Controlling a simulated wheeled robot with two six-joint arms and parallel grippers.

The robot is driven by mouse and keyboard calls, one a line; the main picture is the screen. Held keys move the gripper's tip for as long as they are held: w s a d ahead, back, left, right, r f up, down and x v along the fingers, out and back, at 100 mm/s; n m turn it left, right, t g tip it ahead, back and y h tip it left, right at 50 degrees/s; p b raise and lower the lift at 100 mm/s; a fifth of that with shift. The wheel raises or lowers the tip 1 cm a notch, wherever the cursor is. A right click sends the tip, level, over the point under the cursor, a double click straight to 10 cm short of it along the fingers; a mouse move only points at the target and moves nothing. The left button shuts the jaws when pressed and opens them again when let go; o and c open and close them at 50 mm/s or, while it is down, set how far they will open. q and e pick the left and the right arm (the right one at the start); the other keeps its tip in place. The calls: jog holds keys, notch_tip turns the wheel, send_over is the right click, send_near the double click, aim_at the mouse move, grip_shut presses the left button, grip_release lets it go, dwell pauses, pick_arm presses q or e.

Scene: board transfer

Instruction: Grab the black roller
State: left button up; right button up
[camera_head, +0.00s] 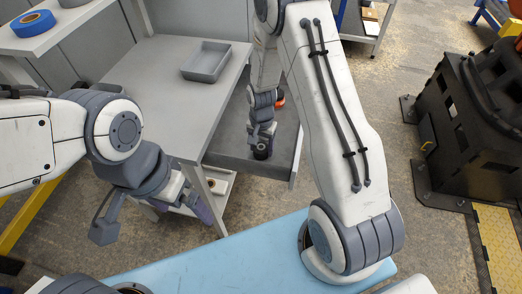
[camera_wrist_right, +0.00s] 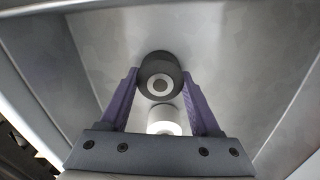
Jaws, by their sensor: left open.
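The black roller (camera_wrist_right: 160,75) shows its round end, with a pale ring and centre, between the fingertips of my right gripper (camera_wrist_right: 161,78) in the right wrist view. The purple fingers stand close on both sides of it, and I cannot tell if they press on it. In the head view, my right gripper (camera_head: 262,139) reaches down into the open grey drawer (camera_head: 226,158), with a dark round shape at its tip. My left gripper (camera_head: 152,215) is open and empty, left of the drawer, its fingers wide apart.
A white cylinder (camera_wrist_right: 165,121) lies close to the black roller, between the fingers. The drawer walls stand near my right gripper. A grey tray (camera_head: 206,62) sits on the bench (camera_head: 165,95) above. A blue tape roll (camera_head: 32,23) lies on the left shelf.

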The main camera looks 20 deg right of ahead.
jog(key=c, duration=0.5)
jog(key=shift+r, duration=0.1)
